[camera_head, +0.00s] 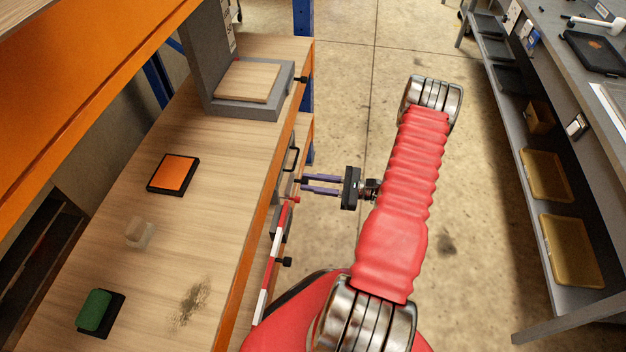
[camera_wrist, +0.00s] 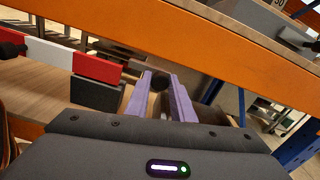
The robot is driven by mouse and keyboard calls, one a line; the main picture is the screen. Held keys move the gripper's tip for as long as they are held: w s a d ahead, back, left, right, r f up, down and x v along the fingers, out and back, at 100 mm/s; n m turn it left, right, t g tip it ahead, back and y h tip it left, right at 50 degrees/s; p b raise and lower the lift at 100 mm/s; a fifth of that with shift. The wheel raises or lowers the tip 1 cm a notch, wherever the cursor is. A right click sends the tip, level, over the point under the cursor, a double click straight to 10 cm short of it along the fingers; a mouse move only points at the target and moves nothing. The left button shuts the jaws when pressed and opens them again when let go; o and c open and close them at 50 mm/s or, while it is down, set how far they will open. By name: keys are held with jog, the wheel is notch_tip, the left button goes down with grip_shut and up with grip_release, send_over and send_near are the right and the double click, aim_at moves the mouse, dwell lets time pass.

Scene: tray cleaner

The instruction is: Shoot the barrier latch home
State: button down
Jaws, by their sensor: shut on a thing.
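The barrier is a red and white striped bar (camera_head: 275,250) along the front edge of the shelf; in the wrist view its striped bar (camera_wrist: 47,55) runs in from the left and its red end stops left of my fingers. The latch shows as a dark round knob (camera_wrist: 159,82) between my fingertips. My gripper (camera_head: 302,185) reaches left to the shelf front, just beyond the red end of the bar. In the wrist view my gripper (camera_wrist: 158,85) has its purple fingers shut on the knob. The rest of the latch is mostly hidden.
On the wooden shelf lie an orange pad (camera_head: 174,172), a green block (camera_head: 94,309), a pale translucent block (camera_head: 140,233) and a dark smudge (camera_head: 193,300). A grey stand (camera_head: 245,108) is at the back. Bare floor separates the shelf from a grey bench (camera_head: 565,90) on the right.

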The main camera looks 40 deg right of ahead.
jog(key=shift+s+a, duration=1.45)
jog(key=shift+a, duration=0.25)
jog(key=c, duration=1.5)
grip_release()
jog(key=shift+c, duration=0.2)
jog(key=shift+d, duration=0.1)
jog(key=v, duration=1.3)
jog(key=shift+s+d, duration=0.2)
jog(key=shift+s, duration=0.1)
jog(key=shift+f, duration=0.1)
